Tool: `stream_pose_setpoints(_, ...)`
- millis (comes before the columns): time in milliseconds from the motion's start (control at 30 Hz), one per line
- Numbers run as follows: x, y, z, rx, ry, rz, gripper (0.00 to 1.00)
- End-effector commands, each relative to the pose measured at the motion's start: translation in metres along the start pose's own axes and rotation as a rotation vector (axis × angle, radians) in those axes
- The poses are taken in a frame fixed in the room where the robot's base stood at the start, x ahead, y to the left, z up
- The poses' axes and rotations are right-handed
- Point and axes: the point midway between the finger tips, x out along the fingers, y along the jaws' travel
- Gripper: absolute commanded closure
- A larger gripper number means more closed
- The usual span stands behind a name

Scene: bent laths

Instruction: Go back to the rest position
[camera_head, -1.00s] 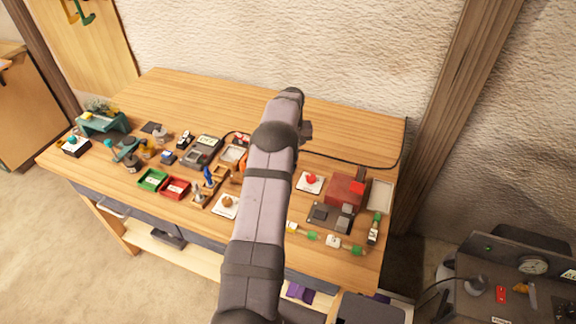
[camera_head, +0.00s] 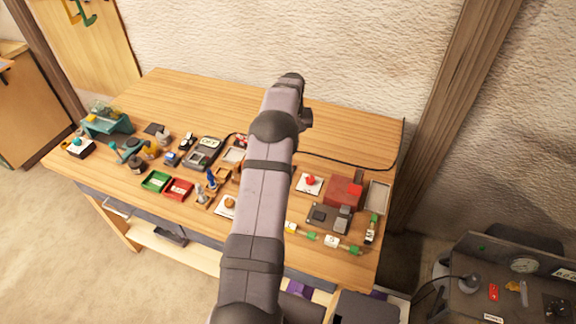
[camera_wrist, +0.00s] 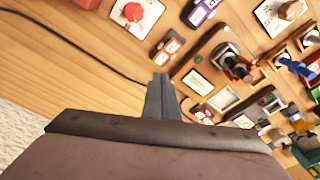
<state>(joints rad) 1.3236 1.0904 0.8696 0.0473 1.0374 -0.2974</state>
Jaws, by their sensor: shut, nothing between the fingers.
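My gripper shows in the wrist view (camera_wrist: 160,98) with its narrow grey fingers together and nothing between them. It is above the wooden workbench (camera_head: 200,95), and no object is touching it that I can see. In the head view my arm reaches up the middle of the picture and ends over the back part of the bench. The gripper's fingers are hidden behind the arm there.
A red button on a white plate (camera_head: 309,183), a red box (camera_head: 343,190) and a grey tray (camera_head: 377,197) are right of my arm. Green (camera_head: 156,180) and red (camera_head: 178,188) bins are left. A black cable (camera_head: 345,162) crosses the bench. The back left is clear.

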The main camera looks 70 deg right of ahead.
Motion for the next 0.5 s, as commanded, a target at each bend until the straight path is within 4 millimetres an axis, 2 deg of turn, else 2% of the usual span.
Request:
stream_pose_setpoints(433,-0.0002,0.0,0.0,0.0,0.0,0.0,1.0)
stream_pose_setpoints(500,-0.0028,-0.0065,-0.0008,-0.009,0.0,-0.002,1.0)
